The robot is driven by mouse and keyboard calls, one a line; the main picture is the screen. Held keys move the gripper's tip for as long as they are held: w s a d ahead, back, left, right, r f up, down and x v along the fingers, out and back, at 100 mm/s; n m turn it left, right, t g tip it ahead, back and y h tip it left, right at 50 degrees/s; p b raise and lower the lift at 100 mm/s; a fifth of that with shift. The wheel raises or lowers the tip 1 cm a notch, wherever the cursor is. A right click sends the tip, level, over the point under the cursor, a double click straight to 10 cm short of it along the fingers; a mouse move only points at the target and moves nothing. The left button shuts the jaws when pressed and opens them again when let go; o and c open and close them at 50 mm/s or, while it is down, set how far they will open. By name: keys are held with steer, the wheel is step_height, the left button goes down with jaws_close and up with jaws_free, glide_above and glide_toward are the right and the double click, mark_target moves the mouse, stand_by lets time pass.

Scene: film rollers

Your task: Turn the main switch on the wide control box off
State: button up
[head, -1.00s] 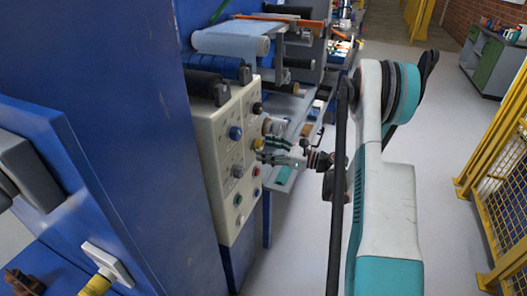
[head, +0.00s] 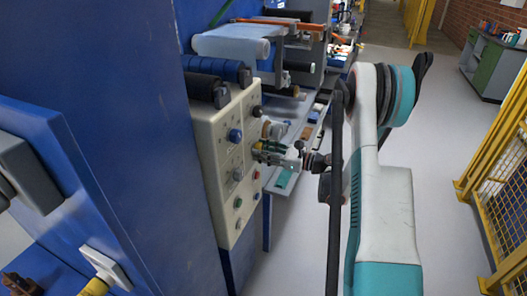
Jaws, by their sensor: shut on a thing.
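The wide control box (head: 223,190) is a cream panel on the blue machine's side, with several knobs and buttons in two columns. My gripper (head: 261,151) is at the box's right column, its fingers shut on a small yellowish part, which I take to be the main switch (head: 257,146). The fingers hide most of that switch, so its setting cannot be read. A black knob (head: 257,111) sits above the gripper, and a red button (head: 256,175) sits below it. A blue knob (head: 235,135) is in the left column.
Film rollers (head: 232,45) and a shelf of parts lie behind the box. A blue machine wall (head: 110,130) fills the left. A yellow fence (head: 500,190) stands at the right, with clear grey floor (head: 440,120) between.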

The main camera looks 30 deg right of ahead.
steer(key=shift+n, duration=0.4)
steer(key=n, duration=1.3)
stand_by(0.5)
steer(key=o, duration=1)
steer(key=shift+o, duration=0.2)
steer(key=v, duration=1.2)
